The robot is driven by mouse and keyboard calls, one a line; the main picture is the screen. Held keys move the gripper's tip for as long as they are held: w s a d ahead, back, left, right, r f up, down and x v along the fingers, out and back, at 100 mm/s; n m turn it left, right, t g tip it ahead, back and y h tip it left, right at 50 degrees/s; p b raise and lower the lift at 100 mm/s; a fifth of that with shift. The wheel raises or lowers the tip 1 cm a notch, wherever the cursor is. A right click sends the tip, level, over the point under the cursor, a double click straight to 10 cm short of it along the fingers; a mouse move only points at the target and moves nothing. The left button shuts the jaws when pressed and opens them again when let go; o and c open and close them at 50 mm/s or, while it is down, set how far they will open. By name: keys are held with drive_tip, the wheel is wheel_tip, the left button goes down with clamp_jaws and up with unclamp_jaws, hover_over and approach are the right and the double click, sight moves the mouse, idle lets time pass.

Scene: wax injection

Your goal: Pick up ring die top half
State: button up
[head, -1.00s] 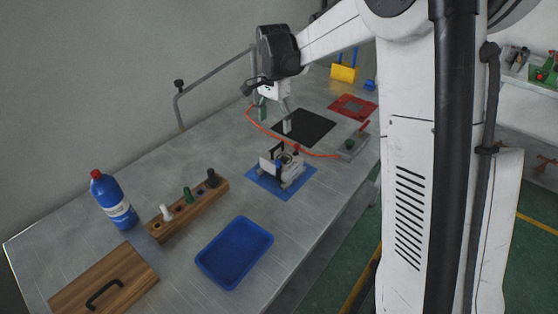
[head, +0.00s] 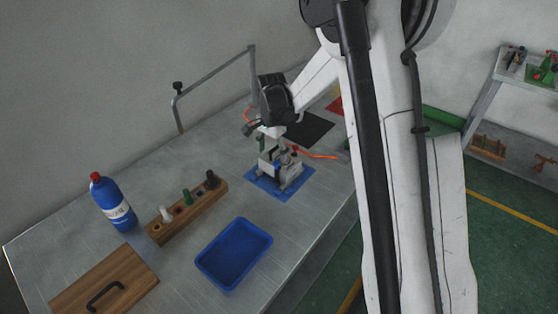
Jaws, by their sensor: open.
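The ring die (head: 289,177) is a small light grey block standing on a blue mat (head: 262,188) near the middle of the bench. I cannot tell its top half from the rest at this size. My gripper (head: 277,160) is open and sits right over the die, pointing down. Its fingertips overlap the die in the picture, and I cannot tell whether they touch it.
A blue tray (head: 234,287) lies in front. A wooden rack (head: 190,221) with several tools and a blue bottle (head: 114,205) stand at the left. A wooden board (head: 70,293) with a black handle lies front left. A black mat (head: 318,128) lies behind.

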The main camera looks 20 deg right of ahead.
drive_tip(key=shift+f, duration=0.1)
drive_tip(key=shift+c, duration=0.2)
clamp_jaws()
idle(0.4)
